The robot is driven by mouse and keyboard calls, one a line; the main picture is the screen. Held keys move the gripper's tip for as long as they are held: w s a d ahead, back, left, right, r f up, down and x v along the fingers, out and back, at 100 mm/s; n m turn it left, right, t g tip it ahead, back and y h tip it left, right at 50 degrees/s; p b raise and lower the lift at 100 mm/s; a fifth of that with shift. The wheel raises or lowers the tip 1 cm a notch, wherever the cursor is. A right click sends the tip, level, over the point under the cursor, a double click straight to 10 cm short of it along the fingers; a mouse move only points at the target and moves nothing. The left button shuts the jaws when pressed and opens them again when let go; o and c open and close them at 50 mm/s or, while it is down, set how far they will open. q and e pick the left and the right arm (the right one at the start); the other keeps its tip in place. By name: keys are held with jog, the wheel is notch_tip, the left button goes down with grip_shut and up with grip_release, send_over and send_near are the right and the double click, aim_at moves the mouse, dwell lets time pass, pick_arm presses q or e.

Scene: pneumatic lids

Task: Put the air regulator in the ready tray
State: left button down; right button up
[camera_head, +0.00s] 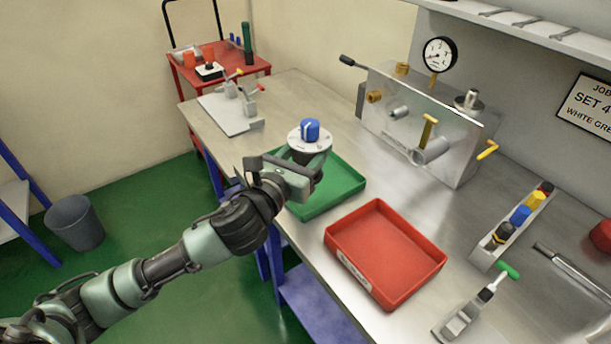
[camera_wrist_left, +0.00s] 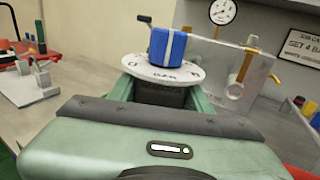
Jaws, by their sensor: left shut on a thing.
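The air regulator (camera_head: 310,131) has a blue knob with a white stripe on a round white dial plate. My left gripper (camera_head: 306,168) is shut on its body under the dial. It is upright in the left wrist view (camera_wrist_left: 167,48), its dark lower body (camera_wrist_left: 160,93) between the fingers. In the head view, gripper and regulator overlap the back left part of a green tray (camera_head: 340,190), apparently above it; the gap is unclear. A red tray (camera_head: 385,250) with a white front label lies to the right. Neither tray shows a readable name. My right gripper is not in view.
A clear panel with fittings and a gauge (camera_head: 440,53) stands behind the trays. A narrow rack (camera_head: 512,230) of coloured knobs and a green-handled tool (camera_head: 472,308) lie right. A clamp fixture (camera_head: 232,110) is at the far left. The red tray is empty.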

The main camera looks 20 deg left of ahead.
pick_arm(q)
jog(key=w+a+r+b, duration=0.2)
jog(key=w+r, duration=0.7)
jog(key=r, duration=0.3)
jog(key=shift+m+h, duration=0.3)
jog(key=shift+h, duration=0.1)
jog(key=f, duration=1.3)
jog(key=f+b, duration=0.1)
jog(key=f, duration=0.5)
jog(key=shift+a+f, duration=0.25)
jog(key=shift+f, duration=0.1)
jog(key=shift+f, duration=0.15)
jog(key=c, duration=0.6)
grip_release()
jog(key=shift+c, duration=0.2)
